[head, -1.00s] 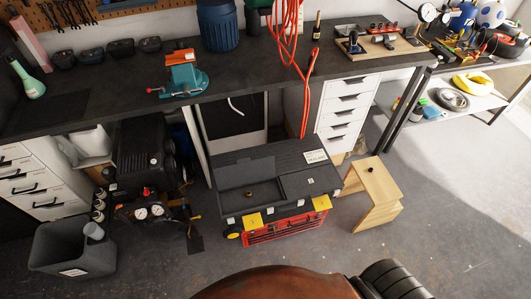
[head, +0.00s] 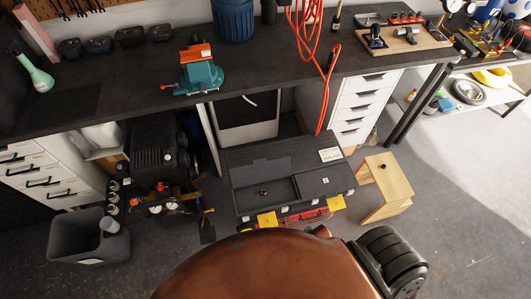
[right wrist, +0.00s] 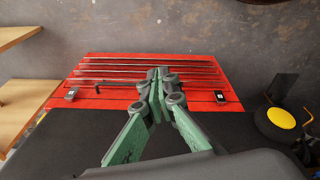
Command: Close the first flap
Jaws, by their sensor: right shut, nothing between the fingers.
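A toolbox stands on the floor under the bench, with a dark grey top (head: 290,150) and a red body (head: 305,217). In its top, a recess (head: 280,190) on the left lies open with a small brass-coloured thing in it. A dark flap panel (head: 260,170) lies behind the recess, apparently folded back. A second flap (head: 325,182) with a small knob looks flat on the right. In the right wrist view my right gripper (right wrist: 160,75), with green fingers, is shut and empty. It is in front of the red body (right wrist: 110,75) by the dark top edge. My left gripper is not in view.
A compressor (head: 160,150) with gauges and a grey bin (head: 85,238) stand to the left. The workbench (head: 130,85) overhangs behind, and a red hose (head: 327,90) hangs down near the toolbox.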

